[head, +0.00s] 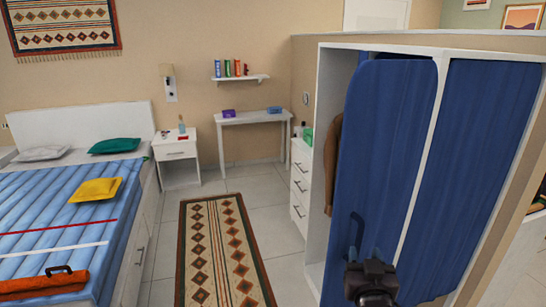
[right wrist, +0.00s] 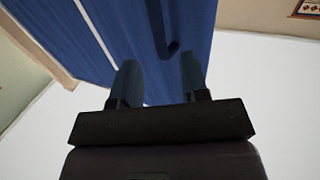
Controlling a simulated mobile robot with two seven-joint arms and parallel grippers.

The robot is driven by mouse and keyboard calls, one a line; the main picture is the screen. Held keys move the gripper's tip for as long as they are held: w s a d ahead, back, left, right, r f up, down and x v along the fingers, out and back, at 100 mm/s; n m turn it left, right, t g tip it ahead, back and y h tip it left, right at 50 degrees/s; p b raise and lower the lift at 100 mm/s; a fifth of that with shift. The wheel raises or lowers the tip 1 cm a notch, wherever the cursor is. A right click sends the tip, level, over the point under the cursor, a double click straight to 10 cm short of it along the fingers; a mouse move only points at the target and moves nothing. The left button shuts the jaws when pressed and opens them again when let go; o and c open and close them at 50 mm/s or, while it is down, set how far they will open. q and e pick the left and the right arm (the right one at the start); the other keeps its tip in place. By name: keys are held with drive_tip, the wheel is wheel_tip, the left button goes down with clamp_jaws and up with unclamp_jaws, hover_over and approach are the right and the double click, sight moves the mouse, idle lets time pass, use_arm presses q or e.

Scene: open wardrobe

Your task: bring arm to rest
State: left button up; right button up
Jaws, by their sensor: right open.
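The white wardrobe (head: 322,110) stands on the right with blue doors. Its left blue door (head: 390,140) stands partly open, and a brown garment (head: 332,150) shows in the gap to its left. My right gripper (head: 364,252) is in front of this door's lower part, close to the dark blue handle (head: 356,228). In the right wrist view my right gripper (right wrist: 159,68) has its two fingers apart with nothing between the tips. The handle (right wrist: 172,47) lies just beyond the fingertips; I cannot tell if they touch. My left gripper is not in view.
A bed (head: 60,215) with cushions fills the left side. A patterned rug (head: 222,250) lies on the open tiled floor between bed and wardrobe. A white drawer unit (head: 299,185) stands beside the wardrobe. A nightstand (head: 177,160) and a narrow table (head: 255,119) stand along the back wall.

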drive_tip(key=s+d+f+n+g+y, duration=0.1)
drive_tip(key=s+d+f+g+y, duration=0.1)
drive_tip(key=s+f, duration=0.8)
drive_tip(key=s+d+f+n+g+y+b, duration=0.1)
drive_tip(key=s+f+g, duration=0.3)
drive_tip(key=s+f, duration=0.6)
wheel_tip(320, 180, down, 5)
drive_tip(key=shift+s+d+f+n+y, duration=0.2)
drive_tip(key=shift+s+d+n+y, duration=0.2)
drive_tip(key=shift+n, duration=0.3)
